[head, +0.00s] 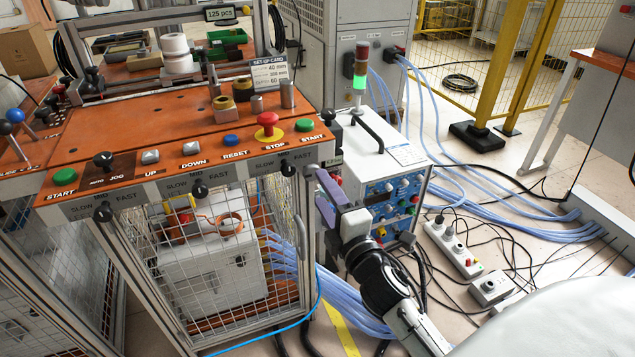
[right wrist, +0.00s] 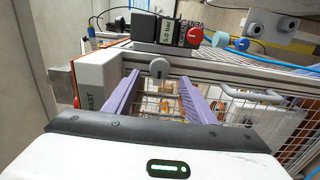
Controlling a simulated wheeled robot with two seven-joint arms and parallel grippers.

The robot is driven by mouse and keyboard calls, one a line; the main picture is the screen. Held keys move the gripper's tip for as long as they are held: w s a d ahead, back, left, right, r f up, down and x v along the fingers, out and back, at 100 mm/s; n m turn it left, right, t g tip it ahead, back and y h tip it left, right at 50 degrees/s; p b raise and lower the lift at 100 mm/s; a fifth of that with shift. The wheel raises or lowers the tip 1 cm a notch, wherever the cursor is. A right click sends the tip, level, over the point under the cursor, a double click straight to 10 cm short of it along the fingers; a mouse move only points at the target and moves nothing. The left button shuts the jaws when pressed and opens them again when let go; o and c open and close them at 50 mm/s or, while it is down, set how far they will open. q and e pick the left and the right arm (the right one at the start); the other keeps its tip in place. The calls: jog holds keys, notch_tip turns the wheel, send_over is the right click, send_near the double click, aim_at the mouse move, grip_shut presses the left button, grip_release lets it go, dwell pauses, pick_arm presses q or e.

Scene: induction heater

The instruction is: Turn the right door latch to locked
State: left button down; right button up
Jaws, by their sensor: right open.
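A black round knob (head: 288,169) sits at the right end of the panel's front edge, above the mesh door (head: 215,260). In the right wrist view, my open right gripper (right wrist: 160,88) points at a round grey knob (right wrist: 159,68) that shows between the fingertips. No contact can be seen, and nothing is held. My left gripper is not in view.
The orange control panel (head: 200,125) carries buttons and a red emergency stop (head: 267,122). A white power unit (head: 385,165) stands close behind my right gripper. A bent grey handle (right wrist: 252,93) is right of the fingers in the wrist view. Blue hoses cross the floor.

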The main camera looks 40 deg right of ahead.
jog(key=shift+v, duration=2.55)
